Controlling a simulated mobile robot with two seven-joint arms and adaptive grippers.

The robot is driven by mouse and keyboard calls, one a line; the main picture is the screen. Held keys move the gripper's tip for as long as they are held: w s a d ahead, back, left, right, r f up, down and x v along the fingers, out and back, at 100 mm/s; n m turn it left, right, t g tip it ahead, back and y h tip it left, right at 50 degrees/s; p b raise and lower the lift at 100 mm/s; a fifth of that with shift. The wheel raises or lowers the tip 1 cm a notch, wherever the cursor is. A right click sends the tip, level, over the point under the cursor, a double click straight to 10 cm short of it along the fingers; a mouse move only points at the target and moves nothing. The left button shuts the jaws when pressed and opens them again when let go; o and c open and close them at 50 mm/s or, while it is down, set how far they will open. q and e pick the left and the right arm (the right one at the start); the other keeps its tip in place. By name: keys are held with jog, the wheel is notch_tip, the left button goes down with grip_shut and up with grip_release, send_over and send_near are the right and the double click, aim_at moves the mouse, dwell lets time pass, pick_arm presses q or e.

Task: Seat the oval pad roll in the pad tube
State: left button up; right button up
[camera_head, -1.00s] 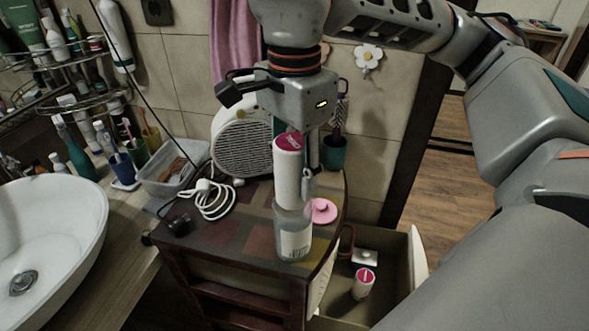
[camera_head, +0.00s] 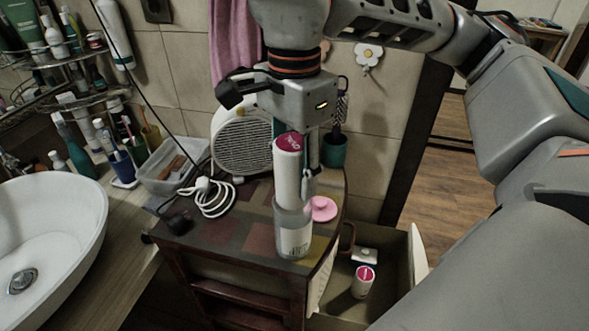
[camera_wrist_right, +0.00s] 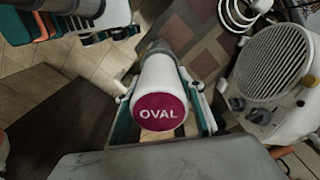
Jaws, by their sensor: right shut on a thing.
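The oval pad roll (camera_head: 288,170) is a white cylinder with a magenta end marked OVAL, which also shows in the right wrist view (camera_wrist_right: 160,110). My right gripper (camera_head: 303,178) is shut on it and holds it upright. The pad tube (camera_head: 294,238) is a translucent, labelled cylinder standing on the small cabinet's top. The roll's lower end is at the tube's mouth and seems to be just inside it; the exact depth is hard to tell. My left gripper is in neither view.
A pink lid (camera_head: 323,208) lies right of the tube on the cabinet top (camera_head: 225,230). A white fan heater (camera_head: 240,145) and coiled white cable (camera_head: 213,197) are behind and left. An open drawer (camera_head: 335,300) at the right holds another white roll (camera_head: 363,281). A basin (camera_head: 60,235) is left.

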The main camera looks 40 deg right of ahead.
aim_at(294, 142)
jog(key=shift+f+b, duration=1.1)
jog(key=shift+f, duration=0.55)
jog(key=o, duration=1.3)
notch_tip(294, 142, up, 12)
jog(key=shift+s+a, duration=0.1)
